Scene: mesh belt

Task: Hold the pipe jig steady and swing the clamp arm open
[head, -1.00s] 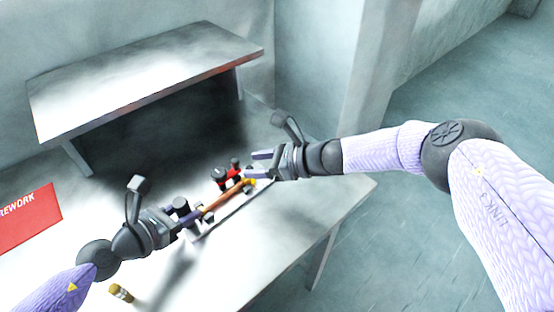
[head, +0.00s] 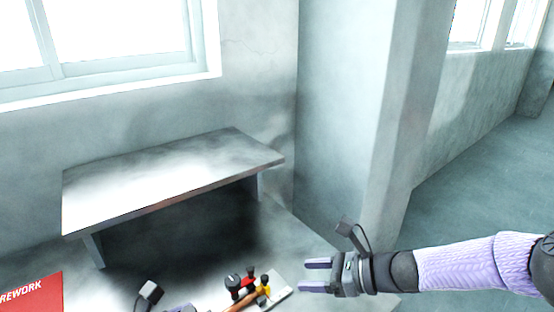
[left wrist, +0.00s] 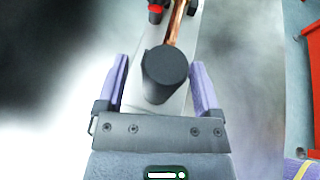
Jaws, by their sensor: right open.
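The pipe jig shows at the bottom edge of the head view, cut off by the frame: a pale base plate (head: 283,286), a copper pipe (head: 240,302), a red clamp part (head: 248,275), a yellow fitting (head: 264,289) and dark knobs. I cannot tell the clamp arm's angle. My right gripper (head: 302,275) is open and empty, to the right of the yellow fitting and apart from it. In the left wrist view my left gripper (left wrist: 160,62) is open, its fingers on either side of a dark round post (left wrist: 165,72) on the jig. A gap shows at the left finger.
A raised grey shelf (head: 170,180) stands on the table behind the jig, with dark shadow beneath. A red sign lettered "REWORK" (head: 30,298) lies at the left. A wall and pillar (head: 350,120) rise behind. Open floor (head: 480,190) lies to the right.

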